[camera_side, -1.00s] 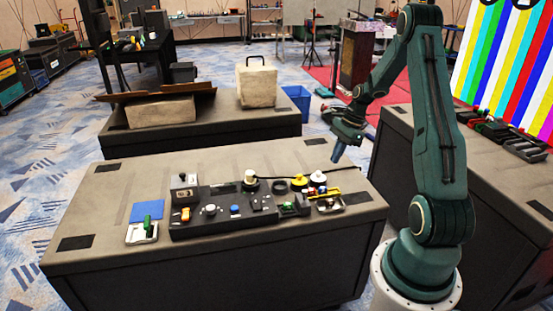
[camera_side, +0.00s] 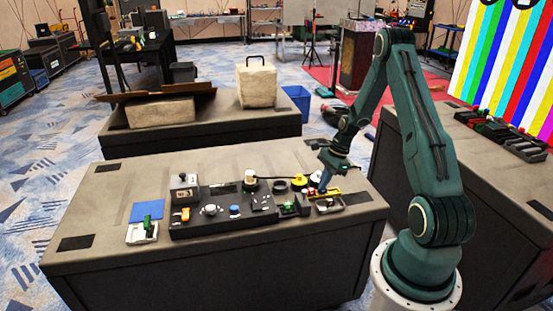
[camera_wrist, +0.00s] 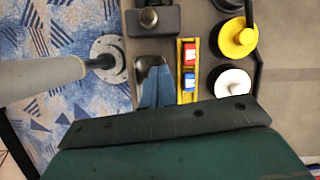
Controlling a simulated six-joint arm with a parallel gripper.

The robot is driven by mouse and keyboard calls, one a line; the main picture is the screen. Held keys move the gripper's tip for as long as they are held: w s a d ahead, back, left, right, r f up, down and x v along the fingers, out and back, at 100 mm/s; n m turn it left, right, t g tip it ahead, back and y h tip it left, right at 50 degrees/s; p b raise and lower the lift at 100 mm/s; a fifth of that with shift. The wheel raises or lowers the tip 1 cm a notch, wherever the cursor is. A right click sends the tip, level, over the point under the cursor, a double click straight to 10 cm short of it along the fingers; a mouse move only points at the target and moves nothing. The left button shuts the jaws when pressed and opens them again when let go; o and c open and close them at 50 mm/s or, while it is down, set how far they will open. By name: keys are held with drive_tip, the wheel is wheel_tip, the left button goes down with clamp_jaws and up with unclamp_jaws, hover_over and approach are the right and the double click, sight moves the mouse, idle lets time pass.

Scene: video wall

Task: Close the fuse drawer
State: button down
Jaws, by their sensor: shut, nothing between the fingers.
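A narrow yellow tray (camera_wrist: 180,62) holds a red block and a blue block, and it looks like the fuse drawer. It lies to the right of my fingers in the wrist view, and shows as a yellow strip (camera_side: 329,194) at the right end of the table in the side view. My gripper (camera_wrist: 157,94) is shut and empty, pointing down beside the tray. In the side view my gripper (camera_side: 323,188) is low over this spot; whether it touches the tray I cannot tell.
A yellow round knob (camera_wrist: 238,38) and a white one (camera_wrist: 234,83) stand right of the tray. A dark control panel (camera_side: 222,228) fills the table's middle; the table's left part is mostly clear.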

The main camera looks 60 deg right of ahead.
sight(302, 197)
drive_tip(key=shift+w+a, duration=0.6)
drive_tip(key=shift+a, duration=0.15)
drive_tip(key=shift+w+a, duration=0.55)
drive_tip(key=shift+a, duration=0.2)
drive_tip(key=w+a, duration=0.5)
drive_tip(key=a, duration=0.1)
drive_tip(key=shift+w, duration=0.4)
drive_tip(key=s+d, duration=0.1)
drive_tip(key=d, duration=0.1)
drive_tip(key=s+d, duration=0.1)
drive_tip(key=d, duration=0.1)
drive_tip(key=shift+s+r, duration=0.35)
drive_tip(key=shift+r, duration=0.05)
drive_tip(key=v, duration=0.9)
drive_tip(key=shift+r, duration=0.2)
drive_tip(key=shift+s, duration=0.1)
